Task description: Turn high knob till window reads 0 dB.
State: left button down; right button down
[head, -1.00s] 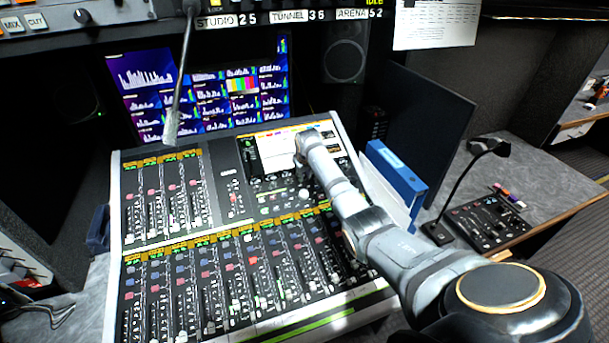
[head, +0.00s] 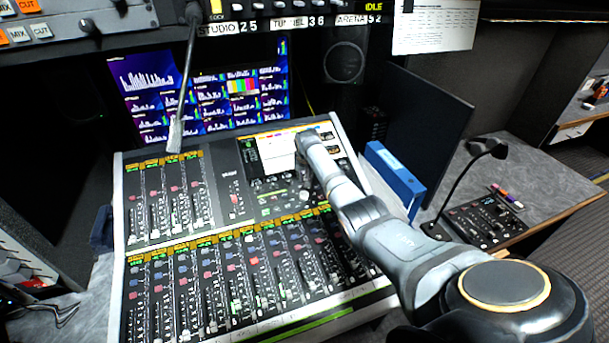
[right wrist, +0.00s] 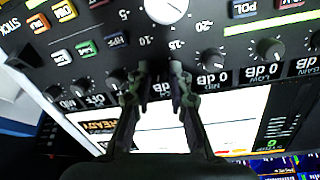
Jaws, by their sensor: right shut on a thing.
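In the right wrist view, which is upside down, my right gripper (right wrist: 160,72) is shut at the console's knob row. Its two fingers close around a knob that they mostly hide, in line with the MID knob (right wrist: 213,58) and the LOW knob (right wrist: 266,48). A window (right wrist: 162,88) shows partly between the fingers; "dB" is legible, but its number is covered. The MID and LOW windows read 0 dB. In the head view, my right arm reaches over the mixing console (head: 222,243), and its gripper is mostly hidden at the screen's lower edge. My left gripper is out of view.
A large white dial (right wrist: 166,8) is close to the fingertips. A gooseneck microphone (head: 176,130) hangs in front of the monitor (head: 200,95). A blue binder (head: 396,175) stands right of the console. A small panel with a lamp (head: 484,220) is farther right.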

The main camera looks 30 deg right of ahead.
jog(key=shift+m, duration=0.5)
jog(key=c, duration=1.2)
grip_release()
jog(key=v, duration=1.2)
jog(key=shift+w, duration=0.15)
